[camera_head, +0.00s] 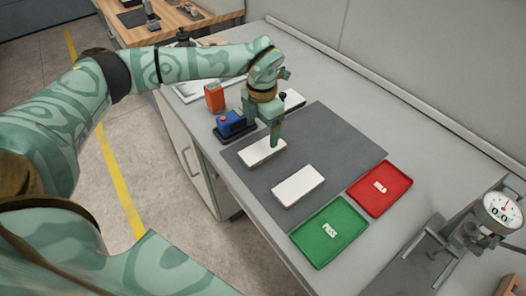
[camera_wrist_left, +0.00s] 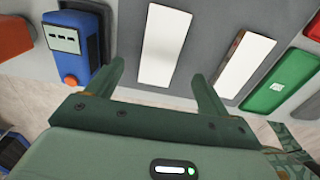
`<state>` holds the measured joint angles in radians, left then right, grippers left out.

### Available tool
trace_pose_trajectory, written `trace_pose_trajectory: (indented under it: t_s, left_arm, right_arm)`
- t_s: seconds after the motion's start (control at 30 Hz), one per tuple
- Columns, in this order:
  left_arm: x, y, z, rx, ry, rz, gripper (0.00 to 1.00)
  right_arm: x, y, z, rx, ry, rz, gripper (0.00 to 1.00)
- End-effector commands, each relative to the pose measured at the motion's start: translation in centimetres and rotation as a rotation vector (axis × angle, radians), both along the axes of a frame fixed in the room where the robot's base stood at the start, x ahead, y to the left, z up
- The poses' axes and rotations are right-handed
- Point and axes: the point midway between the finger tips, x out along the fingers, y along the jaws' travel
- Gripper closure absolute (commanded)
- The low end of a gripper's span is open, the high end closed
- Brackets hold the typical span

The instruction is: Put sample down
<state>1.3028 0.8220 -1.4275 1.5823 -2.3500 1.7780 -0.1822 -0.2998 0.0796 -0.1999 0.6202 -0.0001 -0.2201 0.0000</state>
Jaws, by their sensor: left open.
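Two white rectangular samples lie flat on the dark grey mat (camera_head: 318,150). The nearer sample (camera_head: 298,186) lies near the green tray. The other sample (camera_head: 259,153) lies under my left gripper (camera_head: 274,140), at the mat's left part. In the left wrist view my left gripper (camera_wrist_left: 160,85) is open. One sample (camera_wrist_left: 164,45) shows beyond and between its fingers, apart from them, and the other sample (camera_wrist_left: 240,66) lies to the right. A third white piece (camera_head: 293,100) shows partly behind my gripper in the head view. My right gripper is not in view.
A green PASS tray (camera_head: 328,258) and a red HOLD tray (camera_head: 395,180), both empty, stand at the mat's right end. A blue device (camera_head: 231,124) and an orange box (camera_head: 214,97) stand left of the mat. A dial gauge (camera_head: 503,210) stands far right.

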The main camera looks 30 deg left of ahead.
Motion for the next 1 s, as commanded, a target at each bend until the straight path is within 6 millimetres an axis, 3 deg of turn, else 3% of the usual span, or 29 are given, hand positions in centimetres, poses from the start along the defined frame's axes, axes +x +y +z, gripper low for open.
trace_pose_trajectory:
  t_s: [0.1,0.27,0.53,0.77,0.8,0.97,1.0]
  left_arm:
    - [0.0,-0.1,-1.5,-0.001,0.000,-0.001,0.20]
    - [-0.1,0.0,-2.3,-0.002,0.000,-0.001,0.20]
    - [-0.5,0.2,-6.6,-0.002,0.003,-0.002,0.20]
    - [-0.5,0.1,-7.0,-0.003,-0.002,-0.002,0.20]
    - [-0.5,0.1,-7.0,-0.003,-0.002,-0.002,0.23]
    - [-0.5,0.2,-6.9,-0.003,-0.001,-0.002,0.67]
    - [-0.5,0.2,-6.9,-0.003,-0.001,-0.002,0.70]
  right_arm:
    - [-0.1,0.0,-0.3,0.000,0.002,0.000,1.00]
    - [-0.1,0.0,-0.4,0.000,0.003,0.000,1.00]
    - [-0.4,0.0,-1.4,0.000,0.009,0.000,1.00]
    - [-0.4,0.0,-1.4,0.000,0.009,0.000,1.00]
    - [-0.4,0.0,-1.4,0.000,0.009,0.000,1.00]
    - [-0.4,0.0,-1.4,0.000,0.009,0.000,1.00]
    - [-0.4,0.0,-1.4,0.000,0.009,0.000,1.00]
